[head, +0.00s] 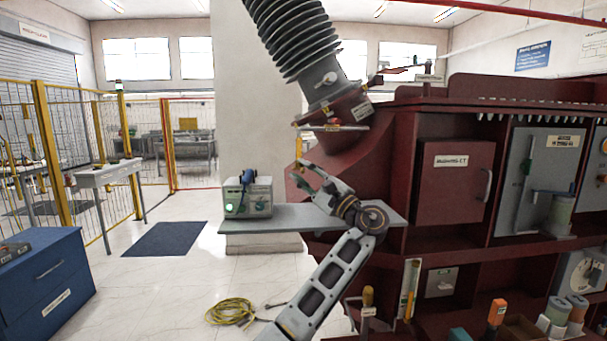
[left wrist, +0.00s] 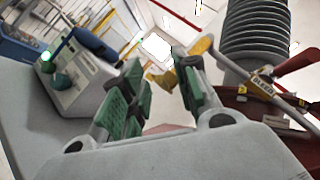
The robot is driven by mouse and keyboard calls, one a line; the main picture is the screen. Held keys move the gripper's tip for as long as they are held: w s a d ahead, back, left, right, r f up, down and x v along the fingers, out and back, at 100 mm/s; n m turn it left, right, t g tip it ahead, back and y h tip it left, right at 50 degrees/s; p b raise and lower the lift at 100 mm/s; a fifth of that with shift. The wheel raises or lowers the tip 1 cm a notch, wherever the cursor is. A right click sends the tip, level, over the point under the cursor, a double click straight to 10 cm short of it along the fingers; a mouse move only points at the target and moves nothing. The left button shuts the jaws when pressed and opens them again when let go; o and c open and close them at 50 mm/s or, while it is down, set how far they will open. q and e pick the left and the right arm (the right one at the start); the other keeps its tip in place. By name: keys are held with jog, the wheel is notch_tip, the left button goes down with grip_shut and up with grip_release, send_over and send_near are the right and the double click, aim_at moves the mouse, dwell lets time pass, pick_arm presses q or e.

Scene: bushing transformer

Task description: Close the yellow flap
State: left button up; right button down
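A small yellow flap (head: 299,146) hangs at the left end of a pale bar (head: 325,128) below the ribbed bushing. My left gripper (head: 303,172) is just below the flap in the head view, its fingers pointing up and left. In the left wrist view, its two green-padded fingers (left wrist: 155,85) stand apart with nothing held between them. A yellow piece (left wrist: 163,80) shows beyond the gap near the right finger, and another yellow part (left wrist: 203,46) shows at the bar's end. I cannot tell whether a finger touches the yellow part. My right gripper is not in view.
The ribbed bushing (head: 295,40) rises above the dark red transformer body (head: 360,150). A grey shelf (head: 290,218) carries a test box (head: 247,198) left of my arm. A yellow cable coil (head: 231,311) lies on the floor. Floor to the left is partly clear.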

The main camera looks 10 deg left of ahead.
pick_arm(q)
jog(key=v, duration=1.1)
jog(key=shift+s+d, duration=0.2)
